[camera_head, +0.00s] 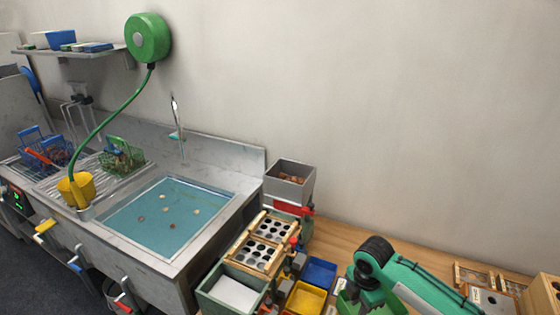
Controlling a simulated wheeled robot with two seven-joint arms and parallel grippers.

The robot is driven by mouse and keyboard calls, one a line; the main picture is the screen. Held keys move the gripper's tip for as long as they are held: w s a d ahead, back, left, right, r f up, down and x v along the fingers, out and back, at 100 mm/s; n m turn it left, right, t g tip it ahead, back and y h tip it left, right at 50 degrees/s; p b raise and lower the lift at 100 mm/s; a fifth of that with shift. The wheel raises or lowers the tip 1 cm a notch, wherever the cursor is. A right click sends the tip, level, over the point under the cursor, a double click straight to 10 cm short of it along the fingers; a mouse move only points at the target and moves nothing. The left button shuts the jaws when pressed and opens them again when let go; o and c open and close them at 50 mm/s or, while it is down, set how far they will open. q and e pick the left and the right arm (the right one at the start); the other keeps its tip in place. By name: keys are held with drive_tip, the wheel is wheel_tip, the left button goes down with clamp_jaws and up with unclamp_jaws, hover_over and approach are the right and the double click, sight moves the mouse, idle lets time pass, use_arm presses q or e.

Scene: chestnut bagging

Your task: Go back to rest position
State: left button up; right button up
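Several small brown and pale pieces, perhaps chestnuts, lie in the water-filled sink basin (150,240). A grey bin (290,183) at the back of the wooden table (350,240) holds brown pieces that look like chestnuts. A wooden-framed tray with round holes (257,256) lies in front of it. No bag can be made out clearly.
A green basket (122,158) and yellow bucket (76,189) stand by the sink. A green hose reel (148,38) hangs above.

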drive_tip(key=s+a+f+m+t+y, duration=0.1)
drive_tip(key=s+a+f+m, duration=0.1)
drive_tip(key=s+a+m, duration=0.35)
drive_tip(key=s+a+f+m+t+y, duration=0.1)
drive_tip(key=s+a+m+y, duration=0.1)
drive_tip(key=s, duration=0.6)
drive_tip(key=s+d+r+m+t+h, duration=0.2)
drive_tip(key=s+d+m+h, duration=0.1)
drive_tip(key=s+d+m, duration=0.8)
drive_tip(key=s+a+f+m+g, duration=0.1)
drive_tip(key=s+f, duration=0.1)
drive_tip(key=f, duration=1.4)
drive_tip(key=s+a+f+g, duration=0.1)
drive_tip(key=s+f, duration=0.1)
drive_tip(key=f, duration=1.5)
use_arm(q)
drive_tip(key=shift+s, duration=0.4)
use_arm(e)
drive_tip(key=s+d+f, duration=0.2)
drive_tip(key=s+f, duration=0.6)
drive_tip(key=s, duration=0.1)
drive_tip(key=s+d+f+g, duration=0.1)
drive_tip(key=s+f, duration=0.8)
drive_tip(key=shift+s+d+f, duration=0.2)
drive_tip(key=shift+s+d, duration=0.1)
drive_tip(key=shift+d, duration=0.05)
